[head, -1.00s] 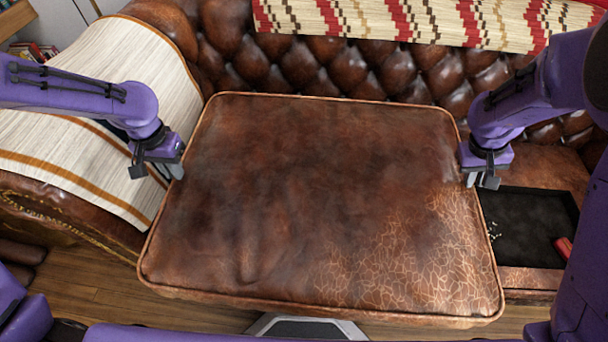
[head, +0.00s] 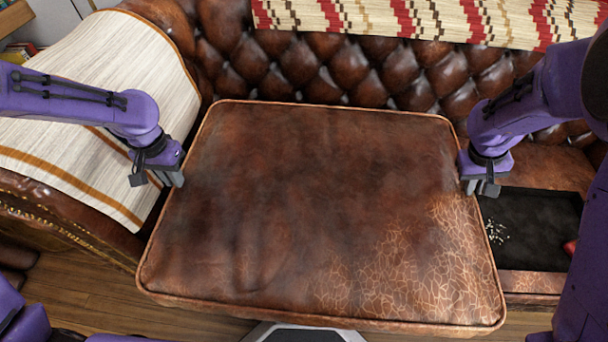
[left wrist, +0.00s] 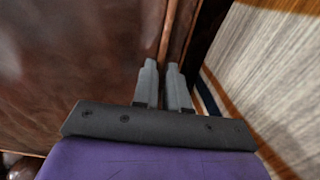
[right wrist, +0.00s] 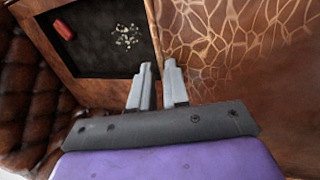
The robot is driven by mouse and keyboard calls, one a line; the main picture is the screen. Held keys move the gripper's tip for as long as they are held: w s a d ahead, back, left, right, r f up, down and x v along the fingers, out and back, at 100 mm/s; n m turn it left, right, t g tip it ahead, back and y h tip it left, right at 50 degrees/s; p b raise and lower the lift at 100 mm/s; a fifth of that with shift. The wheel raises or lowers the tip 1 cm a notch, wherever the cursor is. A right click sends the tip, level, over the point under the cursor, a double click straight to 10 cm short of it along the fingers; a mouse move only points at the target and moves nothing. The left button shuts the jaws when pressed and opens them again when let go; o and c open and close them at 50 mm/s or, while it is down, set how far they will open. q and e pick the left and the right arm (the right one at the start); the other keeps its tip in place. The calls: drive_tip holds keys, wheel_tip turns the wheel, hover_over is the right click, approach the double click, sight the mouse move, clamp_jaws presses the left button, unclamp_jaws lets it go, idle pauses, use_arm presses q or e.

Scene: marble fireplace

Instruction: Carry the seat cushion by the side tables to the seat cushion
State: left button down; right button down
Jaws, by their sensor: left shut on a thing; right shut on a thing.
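The seat cushion (head: 310,210) is a large brown leather slab with piped edges and cracked, worn leather at its lower right. It is held up in front of the sofa and fills the middle of the head view. My left gripper (head: 172,180) is shut on its left edge; the left wrist view shows the fingers (left wrist: 162,82) on the piping. My right gripper (head: 482,188) is shut on its right edge, and its fingers (right wrist: 158,85) show in the right wrist view. The cushion hides most of the sofa seat behind it. I see no side tables.
The tufted sofa back (head: 350,72) stands behind the cushion, with a patterned blanket (head: 420,18) on top. A striped throw (head: 95,95) covers the left arm. A dark open recess (head: 535,225) at right holds pale crumbs (head: 496,232) and a red object (head: 570,247).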

use_arm(q)
drive_tip(key=shift+f, duration=0.4)
use_arm(e)
drive_tip(key=shift+w+f, duration=0.1)
drive_tip(key=shift+f, duration=0.3)
use_arm(q)
drive_tip(key=c, duration=1.2)
unclamp_jaws()
drive_tip(key=shift+s+r, duration=0.1)
drive_tip(key=shift+r, duration=0.05)
use_arm(e)
drive_tip(key=c, duration=1.1)
unclamp_jaws()
drive_tip(key=shift+r, duration=0.15)
use_arm(q)
drive_tip(key=shift+o, duration=0.2)
drive_tip(key=shift+r, duration=0.1)
use_arm(e)
drive_tip(key=shift+r, duration=0.1)
use_arm(q)
wheel_tip(320, 180, up, 12)
use_arm(e)
drive_tip(key=v, duration=1.2)
